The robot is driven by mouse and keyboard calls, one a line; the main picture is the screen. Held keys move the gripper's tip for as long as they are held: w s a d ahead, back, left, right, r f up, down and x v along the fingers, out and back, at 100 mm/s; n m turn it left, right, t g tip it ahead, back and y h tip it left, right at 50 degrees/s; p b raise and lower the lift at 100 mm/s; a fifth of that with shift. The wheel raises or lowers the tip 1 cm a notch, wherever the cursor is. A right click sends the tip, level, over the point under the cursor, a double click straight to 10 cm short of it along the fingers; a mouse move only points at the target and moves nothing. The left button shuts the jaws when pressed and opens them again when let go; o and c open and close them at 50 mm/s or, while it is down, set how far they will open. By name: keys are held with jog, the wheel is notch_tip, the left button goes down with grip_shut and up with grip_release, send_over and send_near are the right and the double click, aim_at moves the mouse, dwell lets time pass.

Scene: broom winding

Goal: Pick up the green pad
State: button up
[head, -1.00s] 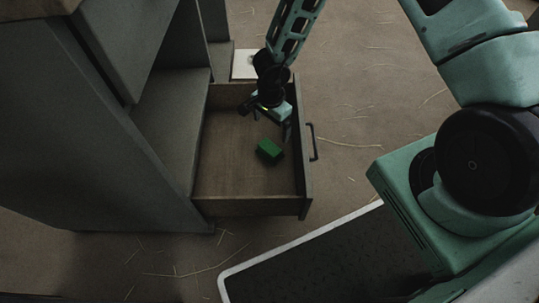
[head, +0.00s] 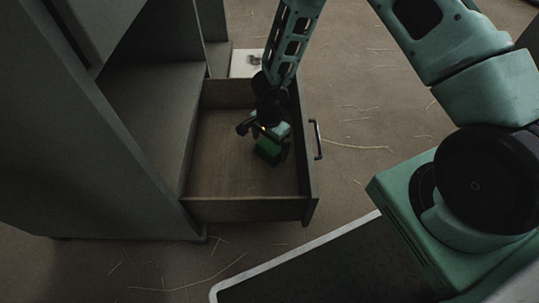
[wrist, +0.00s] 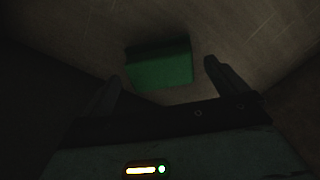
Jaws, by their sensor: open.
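The green pad (head: 268,150) is a small block lying on the floor of the open drawer, toward its right side. It also shows in the wrist view (wrist: 160,66), ahead of the fingers and nearer the left one. My gripper (head: 266,137) is inside the drawer just above the pad and covers part of it in the head view. In the wrist view my gripper's two fingers (wrist: 165,78) are spread apart with nothing held between them. I cannot tell whether a finger touches the pad.
The wooden drawer (head: 225,150) is pulled out of a grey cabinet (head: 75,150), with walls close around my gripper. Its dark handle (head: 318,140) is on the right. A white object (head: 243,64) lies beyond the drawer. Straw-like strands litter the brown floor (head: 365,125).

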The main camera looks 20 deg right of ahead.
aim_at(269, 146)
notch_tip(269, 146, down, 2)
jog(key=shift+f+b, duration=0.1)
jog(key=shift+b, duration=0.45)
jog(key=c, duration=1.2)
jog(key=shift+o, duration=0.2)
notch_tip(269, 146, up, 18)
jog(key=p, duration=1.2)
jog(key=shift+p, duration=0.4)
